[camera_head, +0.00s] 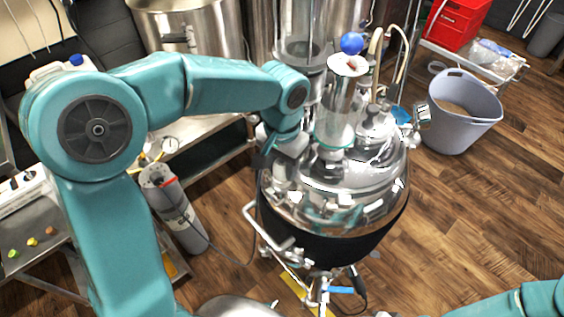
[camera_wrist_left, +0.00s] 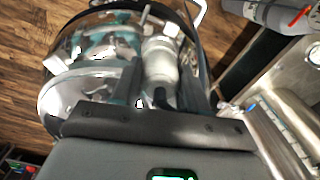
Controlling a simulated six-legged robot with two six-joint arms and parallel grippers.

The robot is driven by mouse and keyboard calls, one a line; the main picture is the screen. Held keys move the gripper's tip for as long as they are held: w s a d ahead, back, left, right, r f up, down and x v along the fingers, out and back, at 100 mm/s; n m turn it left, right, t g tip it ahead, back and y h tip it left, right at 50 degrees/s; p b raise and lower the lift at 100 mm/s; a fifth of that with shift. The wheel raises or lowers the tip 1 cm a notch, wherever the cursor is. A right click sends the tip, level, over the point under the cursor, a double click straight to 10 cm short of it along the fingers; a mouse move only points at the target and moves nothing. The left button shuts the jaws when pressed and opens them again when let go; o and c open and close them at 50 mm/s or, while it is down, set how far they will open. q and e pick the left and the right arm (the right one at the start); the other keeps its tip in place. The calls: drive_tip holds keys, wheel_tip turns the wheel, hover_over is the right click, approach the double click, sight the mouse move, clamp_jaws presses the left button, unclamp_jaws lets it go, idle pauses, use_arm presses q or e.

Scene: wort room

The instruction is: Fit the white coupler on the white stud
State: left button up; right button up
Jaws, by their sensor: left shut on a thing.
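My left gripper (camera_head: 268,153) is at the left side of the shiny steel vessel's lid (camera_head: 340,190), seen mostly from behind the wrist. In the left wrist view its dark fingers (camera_wrist_left: 158,98) are shut on a pale cylindrical piece, which looks like the white coupler (camera_wrist_left: 160,64). The piece is over the mirror-like lid, and reflections make its gap to the lid hard to judge. I cannot make out the white stud for certain in either view. My right arm shows at the lower right, but its gripper is out of view.
A glass column (camera_head: 337,110) with a blue ball (camera_head: 351,42) rises from the lid, close to my left wrist. Thin pipes and fittings stand beside it. A grey tub (camera_head: 462,130) and a red crate (camera_head: 456,22) are at right. A grey cylinder (camera_head: 172,205) stands at left.

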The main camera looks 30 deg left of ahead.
sight(281, 162)
use_arm(q)
drive_tip(key=shift+f, duration=0.15)
drive_tip(key=o, duration=0.8)
wheel_tip(281, 162, up, 11)
drive_tip(key=p, duration=0.9)
drive_tip(key=shift+s, duration=0.15)
